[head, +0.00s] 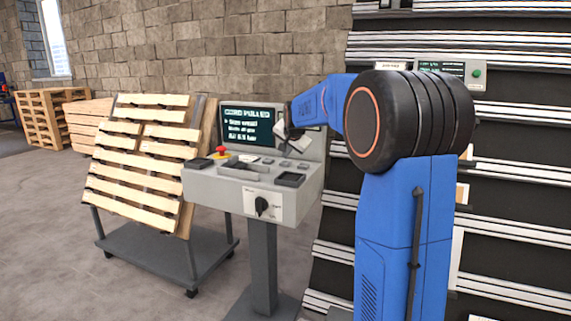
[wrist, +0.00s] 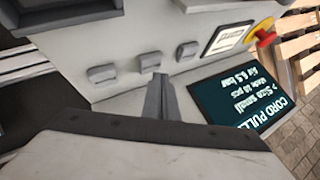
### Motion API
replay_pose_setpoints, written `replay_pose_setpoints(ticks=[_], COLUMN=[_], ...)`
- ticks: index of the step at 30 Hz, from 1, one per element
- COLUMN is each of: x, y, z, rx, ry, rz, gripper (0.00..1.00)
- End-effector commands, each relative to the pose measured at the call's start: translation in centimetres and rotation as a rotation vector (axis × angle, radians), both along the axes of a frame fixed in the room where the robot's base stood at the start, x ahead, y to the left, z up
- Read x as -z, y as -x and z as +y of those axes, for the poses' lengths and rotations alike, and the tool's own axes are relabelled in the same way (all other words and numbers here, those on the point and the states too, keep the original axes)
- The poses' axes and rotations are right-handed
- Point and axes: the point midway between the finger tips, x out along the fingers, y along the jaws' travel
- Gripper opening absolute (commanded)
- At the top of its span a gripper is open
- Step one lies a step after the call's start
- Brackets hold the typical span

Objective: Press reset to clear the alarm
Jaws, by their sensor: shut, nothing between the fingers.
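The grey control console (head: 215,187) stands on a post left of my arm. Its screen (head: 250,126) reads "CORD PULLED" with smaller lines below; the screen also shows in the wrist view (wrist: 243,103). Several grey buttons or switches sit in a row on the panel, including one (wrist: 103,75), a second (wrist: 150,59) and a third (wrist: 185,52). I cannot tell which is reset; no label is legible. My gripper (wrist: 158,82) is shut and empty, its fingertips close to the middle grey button. I cannot tell whether they touch. In the head view my gripper (head: 287,132) is over the panel's right part.
A red emergency knob on yellow (head: 220,152) sits at the panel's left. A rotary switch (head: 262,205) is on the console front. A pallet (head: 140,160) leans on a cart (head: 165,258) at left. A box with a green button (head: 477,73) is at upper right.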

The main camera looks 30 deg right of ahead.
Motion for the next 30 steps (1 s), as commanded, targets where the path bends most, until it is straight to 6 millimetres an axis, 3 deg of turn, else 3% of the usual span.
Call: replay_pose_setpoints(ticks=[30], x=[0.95], y=[0.00], z=[0.01], rx=[0.000], ry=[0.000], rz=[0.000], gripper=[0.00])
